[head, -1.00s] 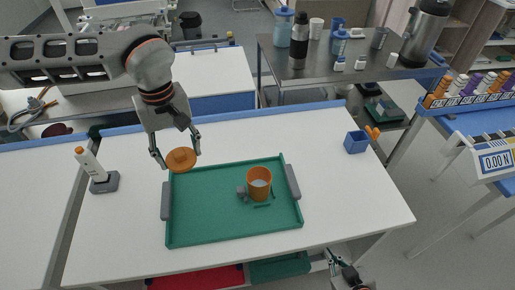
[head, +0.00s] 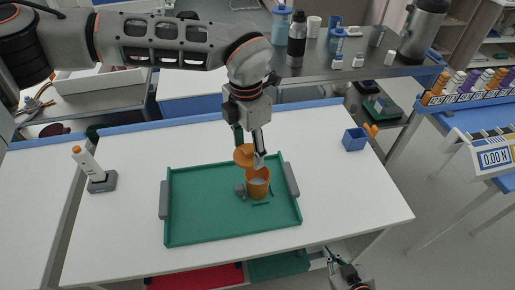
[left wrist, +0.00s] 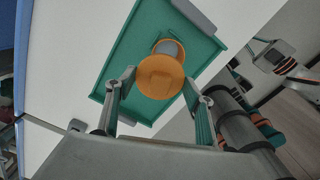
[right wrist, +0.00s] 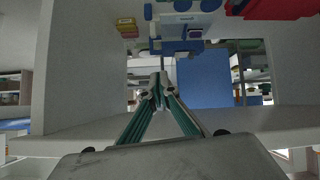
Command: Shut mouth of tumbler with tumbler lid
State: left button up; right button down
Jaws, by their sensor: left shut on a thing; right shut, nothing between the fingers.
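The orange tumbler (head: 258,187) stands upright on the green tray (head: 200,215) on the white table, its mouth open upward. My left gripper (head: 248,156) is shut on the round orange tumbler lid (head: 242,155), held above and slightly left of the tumbler in the head view. In the left wrist view the lid (left wrist: 160,77) is between the fingers and covers part of the tumbler (left wrist: 168,46) behind it. My right gripper (head: 334,256) is shut and empty, low beyond the table's front edge; its fingertips meet in the right wrist view (right wrist: 160,88).
The white table (head: 350,195) is clear right of the tray.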

aim_at(257, 176)
pick_arm(q)
jog(key=shift+s+d+f+n, duration=0.1)
jog(key=shift+d+n, duration=1)
jog(key=shift+n, duration=0.1)
pick_arm(e)
jog(key=shift+w+a+f, duration=0.1)
